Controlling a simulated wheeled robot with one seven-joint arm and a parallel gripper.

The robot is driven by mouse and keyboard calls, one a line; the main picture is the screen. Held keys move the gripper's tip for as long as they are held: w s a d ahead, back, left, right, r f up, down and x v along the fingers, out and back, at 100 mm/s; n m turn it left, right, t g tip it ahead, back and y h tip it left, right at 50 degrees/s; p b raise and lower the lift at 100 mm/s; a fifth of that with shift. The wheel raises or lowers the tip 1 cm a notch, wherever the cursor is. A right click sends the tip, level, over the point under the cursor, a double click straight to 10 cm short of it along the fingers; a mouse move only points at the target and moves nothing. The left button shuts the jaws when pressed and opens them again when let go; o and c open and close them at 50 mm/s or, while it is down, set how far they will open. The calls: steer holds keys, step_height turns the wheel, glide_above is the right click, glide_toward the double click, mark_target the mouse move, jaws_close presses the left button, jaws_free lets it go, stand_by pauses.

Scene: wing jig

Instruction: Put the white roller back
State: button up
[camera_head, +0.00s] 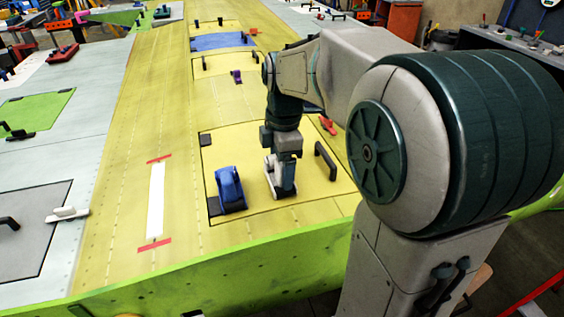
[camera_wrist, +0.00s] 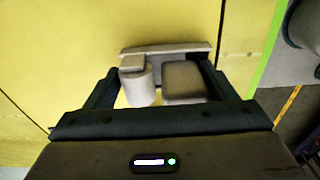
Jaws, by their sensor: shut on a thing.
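The white roller (camera_wrist: 139,88) sits between the two fingers of my gripper (camera_wrist: 158,90) in the wrist view, with a pale block and a flat pale bar beside it. My gripper is shut on it. In the head view my gripper (camera_head: 280,188) points down over the yellow wing panel (camera_head: 245,165). Part of the white roller (camera_head: 268,166) shows there at the gripper's left side. The gripper hides the rest. I cannot tell whether the roller touches the panel.
A blue tool (camera_head: 230,188) stands just left of my gripper, and a black handle (camera_head: 325,161) rises to its right. A white strip with red tape ends (camera_head: 156,200) lies farther left. A white-handled tool (camera_head: 68,213) lies near the grey panel. The yellow skin between is clear.

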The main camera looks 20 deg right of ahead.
steer(key=shift+f, duration=0.15)
steer(key=o, duration=0.9)
steer(key=shift+o, duration=0.2)
step_height(320, 180, up, 12)
steer(key=shift+d+r, duration=0.2)
steer(key=shift+d, duration=0.05)
